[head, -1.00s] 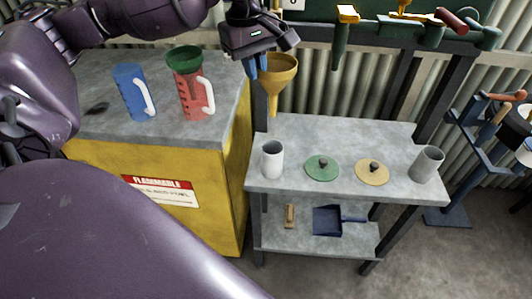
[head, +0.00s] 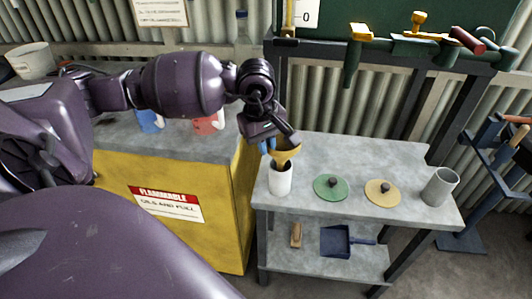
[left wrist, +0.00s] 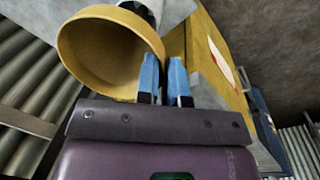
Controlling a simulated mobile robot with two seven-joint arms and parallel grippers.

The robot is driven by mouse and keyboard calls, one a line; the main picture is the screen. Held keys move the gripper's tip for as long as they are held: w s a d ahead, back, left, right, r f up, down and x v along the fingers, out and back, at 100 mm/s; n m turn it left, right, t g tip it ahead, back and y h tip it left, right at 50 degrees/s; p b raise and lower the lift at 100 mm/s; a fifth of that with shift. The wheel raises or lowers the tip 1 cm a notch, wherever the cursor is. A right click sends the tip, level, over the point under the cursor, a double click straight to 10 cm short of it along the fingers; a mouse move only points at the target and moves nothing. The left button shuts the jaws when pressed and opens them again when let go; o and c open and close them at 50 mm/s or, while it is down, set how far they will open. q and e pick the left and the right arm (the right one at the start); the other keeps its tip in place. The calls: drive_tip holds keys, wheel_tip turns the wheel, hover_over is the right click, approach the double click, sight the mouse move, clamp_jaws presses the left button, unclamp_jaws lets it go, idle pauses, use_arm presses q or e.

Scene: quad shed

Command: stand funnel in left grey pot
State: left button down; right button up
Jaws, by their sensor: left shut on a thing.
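The yellow funnel (head: 289,153) is held by my left gripper (head: 269,147), right over the left pot (head: 280,182). That pot looks pale grey to white and stands upright at the left end of the grey shelf. The funnel's bowl is just above the pot's rim; I cannot tell how far its spout is inside. In the left wrist view the blue fingers (left wrist: 164,82) are closed on the side of the funnel's wide bowl (left wrist: 105,50). A darker grey pot (head: 440,187) stands at the shelf's right end. My right gripper is not seen.
A green lid (head: 331,188) and a yellow lid (head: 382,193) lie on the shelf (head: 350,155) between the pots. A yellow cabinet (head: 222,215) stands close on the left, with blue and red jugs (head: 209,124) partly hidden by my arm. Tools hang behind.

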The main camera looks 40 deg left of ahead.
use_arm(q)
wheel_tip(320, 180, down, 3)
drive_tip(key=shift+r, duration=0.15)
drive_tip(key=shift+f, duration=0.2)
drive_tip(key=shift+f, duration=0.25)
drive_tip(key=c, duration=1.2)
unclamp_jaws()
